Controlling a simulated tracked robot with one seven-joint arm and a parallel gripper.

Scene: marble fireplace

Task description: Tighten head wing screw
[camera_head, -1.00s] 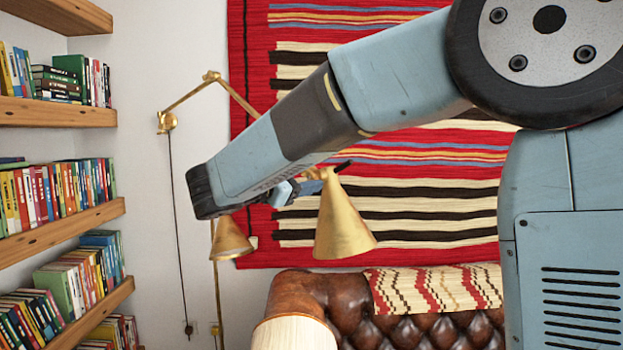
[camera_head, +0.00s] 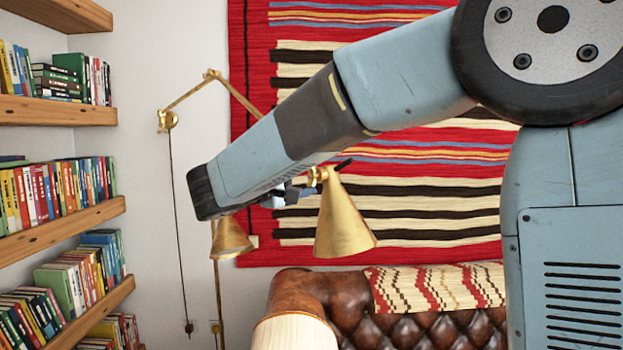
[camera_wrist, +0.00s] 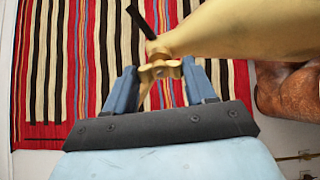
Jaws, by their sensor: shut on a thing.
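A brass lamp head (camera_head: 342,222) with a cone shade hangs in front of the wall rug. Its brass wing screw (camera_wrist: 160,70) shows in the wrist view, between my fingertips. My gripper (camera_wrist: 159,68) is shut on the wing screw, one blue finger on each side. In the head view my gripper (camera_head: 300,190) reaches the brass joint at the top of the shade from the left, and my forearm hides part of the lamp's arm. A short black rod (camera_wrist: 140,20) sticks out beside the joint.
A second brass cone shade (camera_head: 231,240) hangs lower left, behind my arm. A jointed brass arm (camera_head: 188,97) runs from the wall. A leather sofa (camera_head: 350,300) stands below and bookshelves (camera_head: 60,220) line the left. A striped rug (camera_head: 420,215) covers the wall behind.

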